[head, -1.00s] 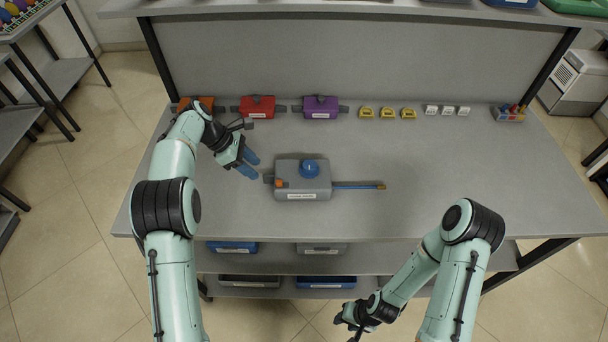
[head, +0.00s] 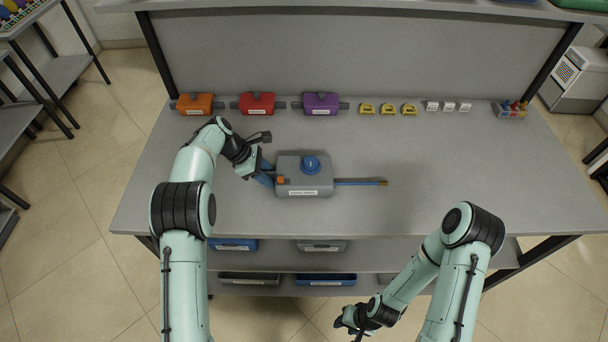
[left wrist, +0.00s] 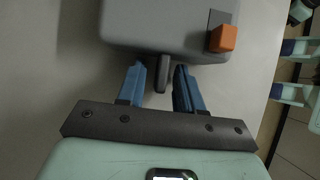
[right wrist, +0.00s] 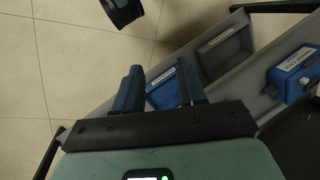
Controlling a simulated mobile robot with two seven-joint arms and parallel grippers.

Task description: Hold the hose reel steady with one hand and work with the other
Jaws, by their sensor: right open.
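The hose reel (head: 290,187) is a grey box with a blue knob (head: 311,164) on top and an orange block (head: 281,180) at its left end. A blue hose (head: 355,183) with a brass-coloured tip runs out of its right side. My left gripper (head: 267,174) is at the reel's left end. In the left wrist view its blue fingers (left wrist: 161,86) are open, one on each side of a small grey tab (left wrist: 162,74) on the reel, with gaps showing. My right gripper (right wrist: 160,88) is open and empty, low in front of the table (head: 450,170).
Orange (head: 195,104), red (head: 257,105) and purple (head: 321,105) boxes stand along the back, with yellow (head: 388,109) and white (head: 448,106) small items and a holder (head: 510,110) to their right. Bins (head: 233,245) sit on shelves below.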

